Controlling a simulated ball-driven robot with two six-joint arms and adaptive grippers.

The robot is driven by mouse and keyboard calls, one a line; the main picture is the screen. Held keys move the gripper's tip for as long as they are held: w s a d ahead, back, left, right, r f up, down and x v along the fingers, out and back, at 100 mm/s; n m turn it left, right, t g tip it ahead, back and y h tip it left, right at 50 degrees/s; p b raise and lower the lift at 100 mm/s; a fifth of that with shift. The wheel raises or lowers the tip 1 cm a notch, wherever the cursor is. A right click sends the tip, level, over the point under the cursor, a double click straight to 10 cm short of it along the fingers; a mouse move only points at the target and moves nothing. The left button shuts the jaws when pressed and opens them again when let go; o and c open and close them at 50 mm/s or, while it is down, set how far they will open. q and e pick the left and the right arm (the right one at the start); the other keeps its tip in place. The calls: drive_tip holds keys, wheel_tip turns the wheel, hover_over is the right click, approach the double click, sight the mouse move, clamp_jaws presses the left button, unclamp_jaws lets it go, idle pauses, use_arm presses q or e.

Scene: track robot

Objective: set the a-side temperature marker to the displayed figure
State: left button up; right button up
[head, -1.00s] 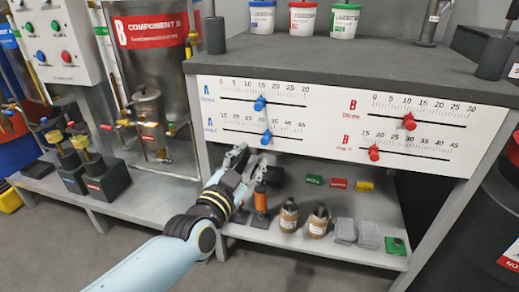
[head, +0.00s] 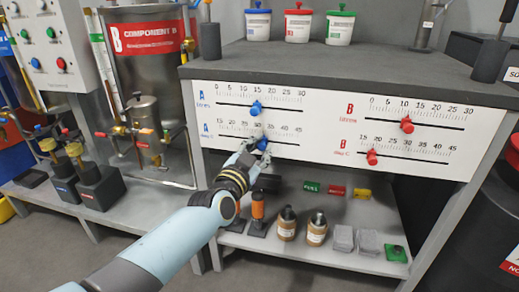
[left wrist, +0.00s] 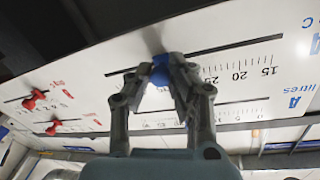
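The white scale panel (head: 330,104) on the bench front carries two blue A sliders and two red B sliders. The lower A scale is the temperature scale; its blue marker (head: 262,144) stands near 30. It also shows in the left wrist view (left wrist: 160,71), between my fingertips. My left gripper (head: 256,143) is at this marker, its fingers one on each side and apparently closed on it. The upper A marker (head: 256,108) stands near 15 on the litres scale. My right gripper is not in view. No displayed figure can be read in these frames.
The red B markers (head: 407,125) and (head: 372,157) are to the right. Below, the shelf holds an orange-handled tool (head: 258,207), brown bottles (head: 287,224), grey blocks (head: 343,238) and coloured labels. Pots (head: 298,25) stand on the bench top (head: 350,62).

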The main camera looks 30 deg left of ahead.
use_arm(q)
drive_tip(key=shift+c, duration=1.2)
clamp_jaws()
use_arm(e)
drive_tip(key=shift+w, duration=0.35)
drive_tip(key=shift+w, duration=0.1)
use_arm(q)
drive_tip(key=shift+d+r+p, duration=0.1)
drive_tip(key=shift+d+p, duration=0.05)
drive_tip(key=shift+p, duration=0.15)
drive_tip(key=o, duration=0.8)
unclamp_jaws()
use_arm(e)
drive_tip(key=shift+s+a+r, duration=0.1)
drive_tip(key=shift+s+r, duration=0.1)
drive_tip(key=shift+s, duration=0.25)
